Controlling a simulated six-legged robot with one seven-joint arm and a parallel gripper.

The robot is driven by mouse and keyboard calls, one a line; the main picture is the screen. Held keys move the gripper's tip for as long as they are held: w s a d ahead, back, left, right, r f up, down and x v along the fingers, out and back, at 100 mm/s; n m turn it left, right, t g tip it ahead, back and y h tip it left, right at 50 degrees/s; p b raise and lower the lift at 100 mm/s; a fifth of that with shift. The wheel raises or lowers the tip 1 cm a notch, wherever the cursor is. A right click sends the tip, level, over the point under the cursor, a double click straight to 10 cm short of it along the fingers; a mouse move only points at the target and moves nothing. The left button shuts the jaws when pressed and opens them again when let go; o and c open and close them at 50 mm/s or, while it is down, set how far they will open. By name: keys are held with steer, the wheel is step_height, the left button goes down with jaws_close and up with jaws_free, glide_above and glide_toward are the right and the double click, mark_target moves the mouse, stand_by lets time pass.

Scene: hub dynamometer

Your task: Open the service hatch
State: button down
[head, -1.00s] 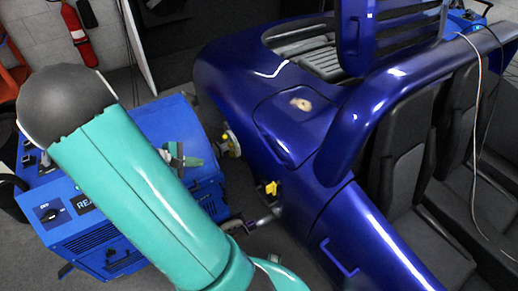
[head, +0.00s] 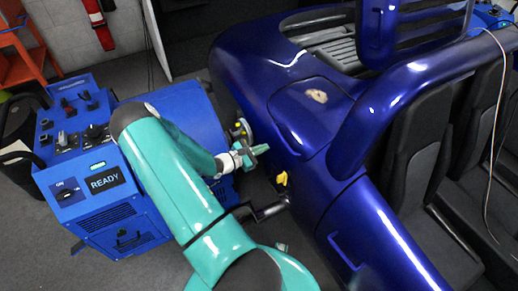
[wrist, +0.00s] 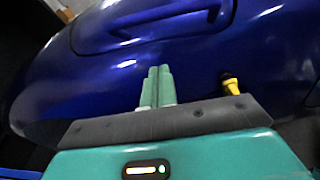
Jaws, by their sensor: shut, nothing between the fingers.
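A rounded panel (head: 290,118) with a pale worn patch is set in the glossy blue car body, and it looks closed. In the wrist view a blue bar handle (wrist: 178,22) crosses a panel with a curved seam, which also looks closed; I cannot tell which panel is the service hatch. My gripper (head: 264,149) is beside the car's flank, left of the rounded panel. In the wrist view my gripper (wrist: 159,70) has its green fingers together and empty, pointing at the body below the handle. I cannot tell whether the fingertips touch the body.
A yellow fitting (head: 282,178) juts from the car near my gripper; it also shows in the wrist view (wrist: 231,84). A blue dynamometer cabinet (head: 110,215) marked READY stands left. A second blue handle (head: 344,251) is on the lower body. A hub unit (head: 240,130) sits between cabinet and car.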

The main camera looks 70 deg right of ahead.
steer(key=x, duration=0.6)
steer(key=shift+s+d+r, duration=0.15)
steer(key=shift+s+d, duration=0.05)
steer(key=shift+d, duration=0.05)
steer(key=r, duration=0.1)
steer(key=a+r, duration=0.1)
steer(key=r, duration=0.1)
steer(key=shift+a+r, duration=0.15)
steer(key=shift+r, duration=0.15)
steer(key=shift+w, duration=0.1)
